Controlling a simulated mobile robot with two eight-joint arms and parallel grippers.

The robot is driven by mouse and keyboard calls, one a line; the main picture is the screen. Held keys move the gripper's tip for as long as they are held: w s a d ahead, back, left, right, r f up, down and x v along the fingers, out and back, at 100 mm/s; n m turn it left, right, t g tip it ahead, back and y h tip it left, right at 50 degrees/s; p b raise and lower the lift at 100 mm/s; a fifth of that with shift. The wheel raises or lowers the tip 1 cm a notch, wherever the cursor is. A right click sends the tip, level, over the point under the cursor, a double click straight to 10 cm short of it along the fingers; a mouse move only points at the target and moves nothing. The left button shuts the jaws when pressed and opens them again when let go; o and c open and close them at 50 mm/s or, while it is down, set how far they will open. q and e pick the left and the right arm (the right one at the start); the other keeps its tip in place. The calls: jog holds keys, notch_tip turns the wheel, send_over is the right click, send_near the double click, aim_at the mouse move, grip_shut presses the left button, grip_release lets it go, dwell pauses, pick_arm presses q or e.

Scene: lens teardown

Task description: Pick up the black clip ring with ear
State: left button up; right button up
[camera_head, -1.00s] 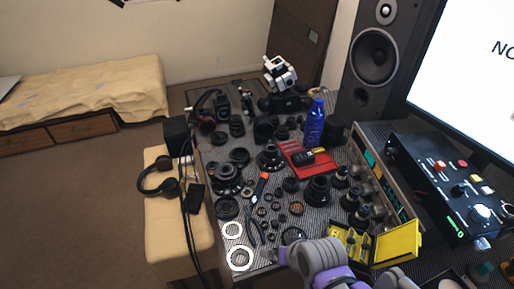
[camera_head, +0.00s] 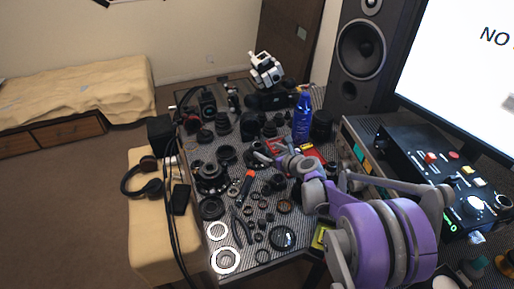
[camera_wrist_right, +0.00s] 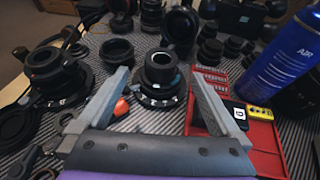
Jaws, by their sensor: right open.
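Several small black rings lie among the lens parts on the table. A large black ring (camera_head: 283,237) lies near the front edge, with a smaller black ring (camera_head: 263,256) below it. I cannot tell which of the rings has an ear. My right gripper (camera_head: 268,153) reaches over the middle of the table, near the red tray. In the right wrist view its two fingers (camera_wrist_right: 160,75) are spread wide with nothing between them. Beyond the fingertips stands a black lens barrel (camera_wrist_right: 160,68) on a wider ring base. My left gripper is not in view.
A red tray (camera_wrist_right: 262,145) with a yellow-and-black tool and a blue air can (camera_wrist_right: 280,65) are right of my right gripper. White rings (camera_head: 225,260) lie at the front left. Lens parts crowd the table. A black control box (camera_head: 430,170) stands at right.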

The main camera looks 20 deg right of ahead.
aim_at(255, 144)
jog(key=x, duration=0.9)
jog(key=shift+d+f, duration=0.1)
jog(key=shift+f, duration=0.2)
jog(key=shift+c, duration=0.2)
jog(key=c, duration=1.2)
jog(key=shift+r, duration=0.1)
